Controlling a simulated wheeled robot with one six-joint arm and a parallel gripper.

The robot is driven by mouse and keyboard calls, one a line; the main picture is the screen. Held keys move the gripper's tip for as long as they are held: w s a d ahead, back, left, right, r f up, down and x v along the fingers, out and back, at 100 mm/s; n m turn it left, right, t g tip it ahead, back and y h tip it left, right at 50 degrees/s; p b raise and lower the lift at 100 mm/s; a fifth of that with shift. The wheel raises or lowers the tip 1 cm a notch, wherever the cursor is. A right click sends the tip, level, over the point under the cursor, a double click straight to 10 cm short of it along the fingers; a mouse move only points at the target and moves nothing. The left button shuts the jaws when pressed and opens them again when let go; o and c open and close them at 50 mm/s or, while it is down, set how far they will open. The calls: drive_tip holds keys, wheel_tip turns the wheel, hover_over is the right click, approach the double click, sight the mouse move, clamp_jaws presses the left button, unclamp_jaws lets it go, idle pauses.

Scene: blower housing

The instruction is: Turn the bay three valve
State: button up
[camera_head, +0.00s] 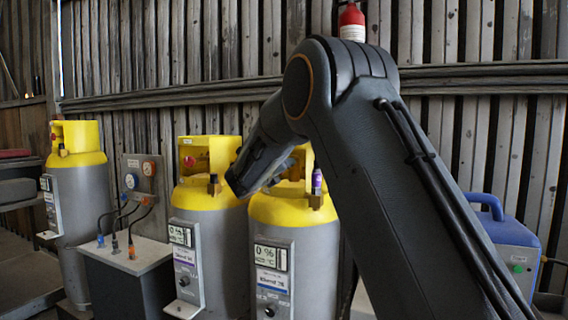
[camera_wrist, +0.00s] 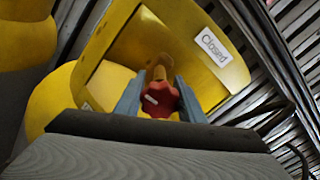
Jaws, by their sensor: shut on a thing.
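In the wrist view, a red lobed valve knob (camera_wrist: 156,99) with a white mark sits on a brass stem (camera_wrist: 158,72) inside a yellow tank collar. My gripper (camera_wrist: 159,88) has its two grey-blue fingers on either side of the knob and is shut on it. A white tag reading "Closed" (camera_wrist: 215,45) is on the collar. In the head view, my arm reaches to the right-hand grey tank with a yellow top (camera_head: 272,210). The held knob and my fingertips are largely hidden there. The bay number is too small to read.
A middle tank (camera_head: 208,205) stands close beside it, with a red knob (camera_head: 189,160) in its collar. Another tank (camera_head: 75,190) stands far left. Between them are a hose box (camera_head: 125,255) and gauge panel (camera_head: 140,175). A blue machine (camera_head: 510,240) stands right.

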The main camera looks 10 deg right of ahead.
drive_tip(key=shift+f+n+p, duration=0.15)
drive_tip(key=shift+n+p, duration=0.8)
drive_tip(key=shift+n, duration=0.75)
drive_tip(key=o, duration=1)
drive_tip(key=shift+o, duration=0.2)
drive_tip(key=b+v, duration=0.2)
drive_tip(key=v, duration=0.5)
drive_tip(key=shift+s+a, duration=0.2)
drive_tip(key=shift+s, duration=0.15)
